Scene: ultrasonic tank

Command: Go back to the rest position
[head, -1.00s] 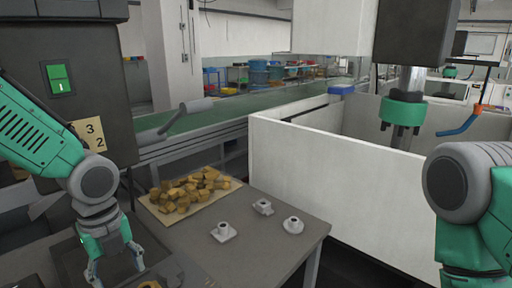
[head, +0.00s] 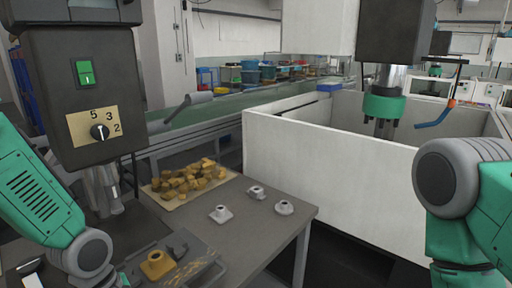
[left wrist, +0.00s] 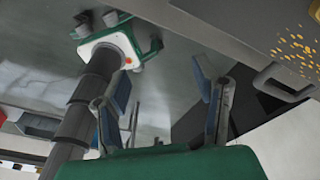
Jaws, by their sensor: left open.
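My left arm comes in from the left in the head view, with its grey joint low at the left edge. My left gripper (left wrist: 163,75) shows in the left wrist view, its two fingers spread apart with nothing between them. In the head view its fingers cannot be made out. My right arm is at the right edge of the head view; its gripper is out of frame. A yellow metal part (head: 157,264) sits on the machine bed in front of the drill press, apart from my left arm.
A drill press (head: 85,85) stands at the left. The grey table (head: 245,235) holds a board of yellow pieces (head: 188,178) and three grey parts (head: 220,213). A white-walled tank (head: 330,170) stands to the right, with a green-collared tool (head: 383,107) over it.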

